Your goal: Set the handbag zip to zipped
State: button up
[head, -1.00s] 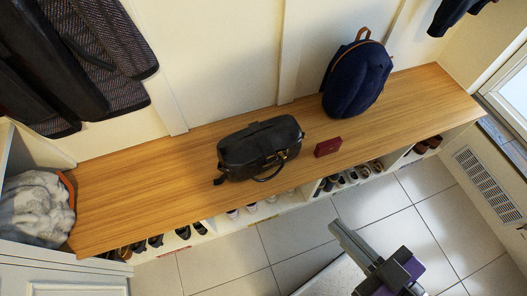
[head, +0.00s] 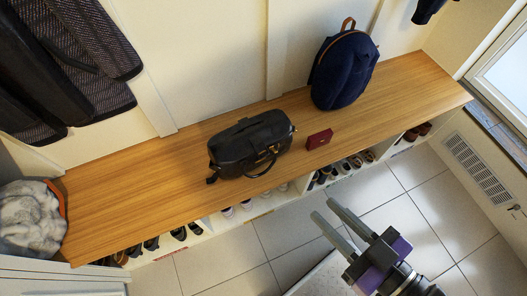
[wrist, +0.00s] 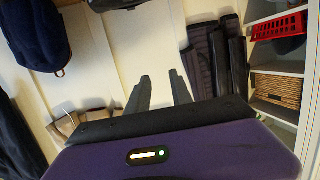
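The black handbag (head: 248,146) sits on the wooden bench top, left of the middle of the bench's right half, with its strap hanging toward the front. Its zip is too small and dark to tell whether it is open or shut. My gripper (head: 322,208) is over the floor in front of the bench, to the lower right of the handbag and apart from it. Its two grey fingers stand apart with nothing between them. In the wrist view my gripper (wrist: 160,82) also shows with spread, empty fingers. A dark object at the top edge there is cut off and unclear.
The wooden bench (head: 130,202) also bears a dark red box (head: 319,139) just right of the handbag and a navy backpack (head: 343,70) farther right. A grey furry bundle (head: 30,220) is at the left end. Shoes fill cubbies below. Dark coats hang upper left.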

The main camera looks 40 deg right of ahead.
aim_at(275, 153)
jog(key=w+a+f+n+g+b, duration=0.1)
jog(key=w+a+f+n+b, duration=0.3)
jog(key=w+f, duration=0.7)
jog(key=w+a+f+n+g+b, duration=0.1)
jog(key=w+a+f+n+b, duration=0.3)
jog(key=w+f, duration=0.65)
jog(key=w+d+f+n+g+h, duration=0.2)
jog(key=w+d+f+h, duration=0.1)
jog(key=w+f+h, duration=0.3)
jog(key=s+d+r+g+h, duration=0.1)
jog(key=s+d+g+h, duration=0.4)
jog(key=d, duration=0.4)
jog(key=shift+n+t+h, duration=0.4)
jog(key=shift+n+t, duration=0.1)
jog(key=shift+t, duration=0.3)
jog(key=x, duration=0.5)
jog(key=w+b+x, duration=0.1)
jog(key=x, duration=0.2)
jog(key=shift+s+a+r, duration=0.1)
jog(key=shift+a, duration=0.2)
grip_shut()
